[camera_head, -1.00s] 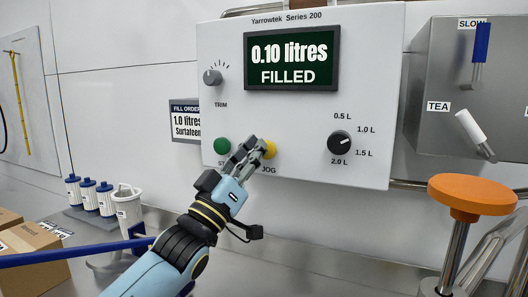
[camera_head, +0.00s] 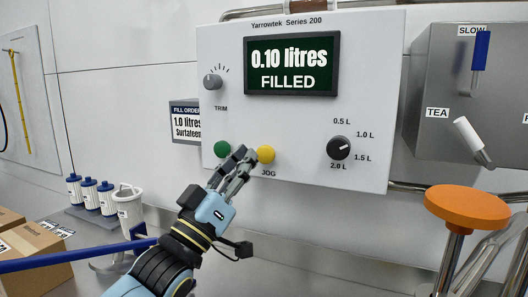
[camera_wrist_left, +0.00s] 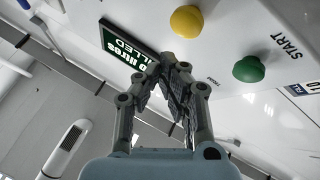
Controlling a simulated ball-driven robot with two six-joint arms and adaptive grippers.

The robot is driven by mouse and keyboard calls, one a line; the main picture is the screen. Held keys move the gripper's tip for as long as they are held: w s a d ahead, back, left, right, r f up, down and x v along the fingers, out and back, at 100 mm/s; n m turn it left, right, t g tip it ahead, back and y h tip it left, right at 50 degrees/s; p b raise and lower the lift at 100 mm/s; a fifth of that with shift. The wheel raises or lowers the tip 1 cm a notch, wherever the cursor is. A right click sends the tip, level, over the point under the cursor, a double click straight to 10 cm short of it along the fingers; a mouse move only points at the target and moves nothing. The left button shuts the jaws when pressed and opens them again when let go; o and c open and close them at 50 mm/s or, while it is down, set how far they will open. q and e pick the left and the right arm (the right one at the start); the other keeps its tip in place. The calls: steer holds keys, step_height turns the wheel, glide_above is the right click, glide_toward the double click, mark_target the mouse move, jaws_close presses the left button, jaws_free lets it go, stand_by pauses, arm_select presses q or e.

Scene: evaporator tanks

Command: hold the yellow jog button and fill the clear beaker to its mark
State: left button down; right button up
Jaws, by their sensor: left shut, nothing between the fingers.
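The yellow jog button (camera_head: 266,154) is on the white control panel (camera_head: 300,120), above the word JOG. My left gripper (camera_head: 245,156) is shut and empty, with its fingertips just left of the button in the head view. The yellow button (camera_wrist_left: 187,21) is fully exposed in the left wrist view, apart from the fingertips (camera_wrist_left: 166,62) in the picture. The display (camera_head: 291,64) reads 0.10 litres FILLED. I cannot make out a clear beaker in these frames. My right gripper is out of view.
A green start button (camera_head: 222,149) is left of the jog button. A dial (camera_head: 339,147) with litre marks is at right. A fill order sign reads 1.0 litres (camera_head: 186,121). An orange round knob (camera_head: 467,207) stands at right; several blue-capped white bottles (camera_head: 90,192) stand at left.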

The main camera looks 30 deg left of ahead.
arm_select(q)
steer(key=s, duration=0.2)
steer(key=shift+s+d+p, duration=0.1)
steer(key=shift+s+p, duration=0.2)
steer(key=shift+p, duration=0.05)
steer(key=shift+f, duration=0.1)
stand_by(1.1)
